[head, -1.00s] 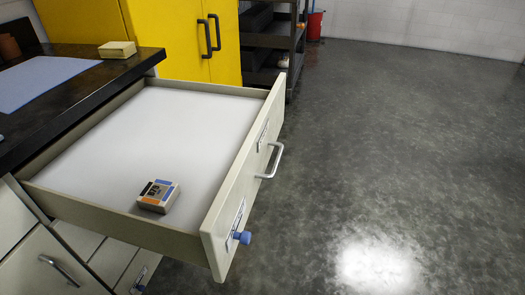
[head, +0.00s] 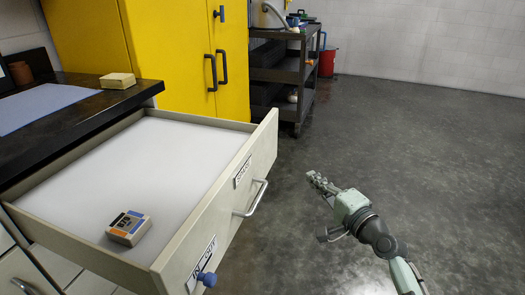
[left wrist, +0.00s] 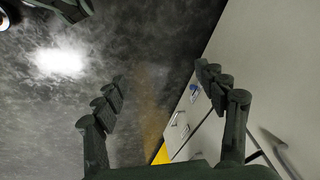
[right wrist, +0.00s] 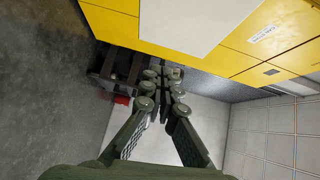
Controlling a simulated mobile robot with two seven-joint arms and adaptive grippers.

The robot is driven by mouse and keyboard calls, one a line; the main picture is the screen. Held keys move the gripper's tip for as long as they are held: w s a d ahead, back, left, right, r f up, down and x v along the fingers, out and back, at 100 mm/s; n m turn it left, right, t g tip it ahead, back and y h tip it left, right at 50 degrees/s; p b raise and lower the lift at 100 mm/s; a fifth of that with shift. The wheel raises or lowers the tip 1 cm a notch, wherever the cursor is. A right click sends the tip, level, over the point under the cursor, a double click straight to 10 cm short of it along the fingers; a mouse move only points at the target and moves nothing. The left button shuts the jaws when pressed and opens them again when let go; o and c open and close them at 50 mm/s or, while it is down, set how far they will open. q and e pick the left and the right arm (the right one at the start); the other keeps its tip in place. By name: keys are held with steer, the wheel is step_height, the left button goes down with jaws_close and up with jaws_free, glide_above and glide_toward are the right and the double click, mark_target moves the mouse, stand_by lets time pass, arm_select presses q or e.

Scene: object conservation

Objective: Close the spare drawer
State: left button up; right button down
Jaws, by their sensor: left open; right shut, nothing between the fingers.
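A small box (head: 128,228) with orange, black and blue markings lies inside, near the front left corner. My right gripper (head: 317,182) is shut and empty, right of the drawer front and apart from it over the floor; its fingers also show in the right wrist view (right wrist: 163,72). My left gripper (left wrist: 161,80) is open and empty in the left wrist view, outside the head view.
The bench top (head: 75,118) holds a blue mat (head: 40,106) and a yellowish block (head: 117,80). A yellow cabinet (head: 170,50) and a dark shelf cart (head: 285,75) stand behind, with a red bucket (head: 327,62) beside the cart. The floor (head: 430,140) to the right is clear.

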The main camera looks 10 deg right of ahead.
steer(key=r, duration=0.2)
glide_toward(273, 143)
steer(key=w+d, duration=0.2)
steer(key=w, duration=0.1)
steer(key=w+a, duration=0.1)
steer(key=w+a+p, duration=0.1)
steer(key=shift+a+f+m+t, duration=0.1)
steer(key=shift+a+m+t, duration=0.2)
steer(key=shift+a+m, duration=0.1)
arm_select(q)
step_height(273, 143, down, 2)
steer(key=shift+f, duration=0.15)
arm_select(e)
steer(key=shift+w+a+f, duration=0.1)
steer(key=shift+w+a, duration=0.15)
steer(key=shift+a, duration=0.05)
